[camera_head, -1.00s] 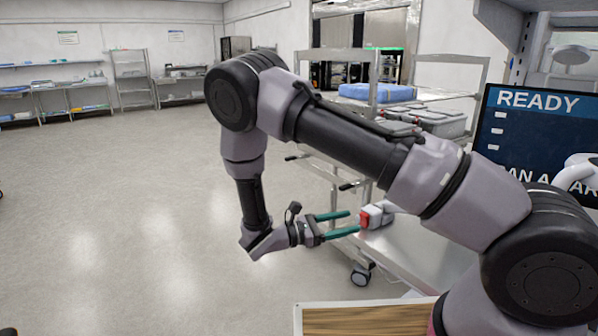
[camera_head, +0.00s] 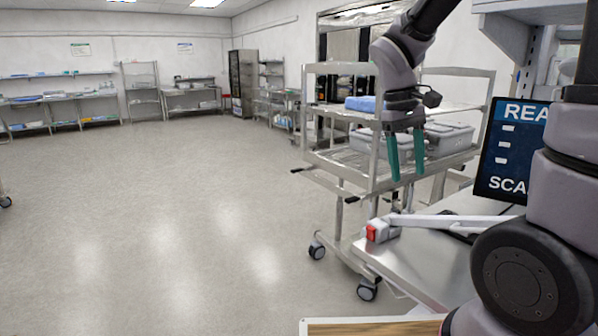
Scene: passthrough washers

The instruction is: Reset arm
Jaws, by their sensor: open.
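My gripper (camera_head: 408,177) is at the upper right of the head view, raised and pointing down. Its two green fingers are apart, and nothing shows between them. It hangs in front of the cart's grey bins, above the scanner. The upper part of my arm leaves the picture at the top right. A white device with a red end (camera_head: 372,232), perhaps a scanner, lies on the metal table (camera_head: 405,262) below my gripper, apart from the fingers.
A metal cart (camera_head: 345,165) with a blue pack (camera_head: 362,103) and grey bins (camera_head: 449,137) stands behind the table. A screen (camera_head: 497,160) stands at right. A wooden-topped surface (camera_head: 370,328) is at the bottom. Open floor (camera_head: 170,220) fills the left.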

